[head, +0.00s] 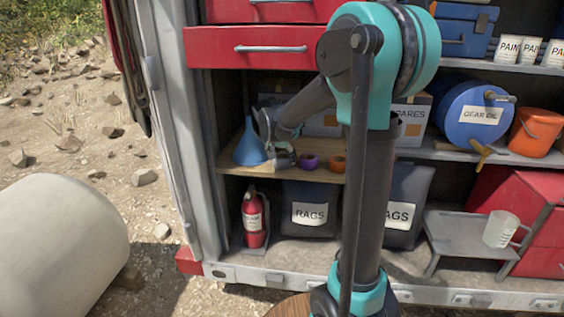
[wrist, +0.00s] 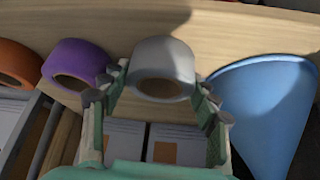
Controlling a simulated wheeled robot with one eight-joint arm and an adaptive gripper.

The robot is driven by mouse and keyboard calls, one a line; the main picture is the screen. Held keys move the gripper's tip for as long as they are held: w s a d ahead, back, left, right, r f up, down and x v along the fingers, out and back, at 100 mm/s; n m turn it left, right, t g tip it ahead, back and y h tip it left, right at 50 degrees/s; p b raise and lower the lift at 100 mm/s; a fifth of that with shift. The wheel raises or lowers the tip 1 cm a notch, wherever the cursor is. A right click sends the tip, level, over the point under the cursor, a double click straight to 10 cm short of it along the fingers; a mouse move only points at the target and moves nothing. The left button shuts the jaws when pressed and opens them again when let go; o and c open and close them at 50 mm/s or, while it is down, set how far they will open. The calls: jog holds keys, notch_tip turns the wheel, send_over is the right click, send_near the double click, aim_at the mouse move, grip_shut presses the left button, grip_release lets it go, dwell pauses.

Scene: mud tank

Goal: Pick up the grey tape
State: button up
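The grey tape (wrist: 163,56) is a pale roll on the wooden shelf, between the purple tape and the blue funnel. In the wrist view my gripper (wrist: 160,84) is open, with its two fingertips spread to either side of the roll's near part. I see gaps between the fingers and the roll. In the head view my gripper (head: 278,150) is at the shelf beside the funnel, and it partly hides the grey tape there.
A purple tape (wrist: 78,61) and an orange tape (wrist: 18,60) sit in a row beside the grey one. A blue funnel (wrist: 268,105) stands close on the other side. A red drawer (head: 255,47) is above, and a fire extinguisher (head: 254,218) is below the shelf.

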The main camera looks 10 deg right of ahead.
jog(key=c, duration=0.5)
jog(key=shift+r, duration=0.1)
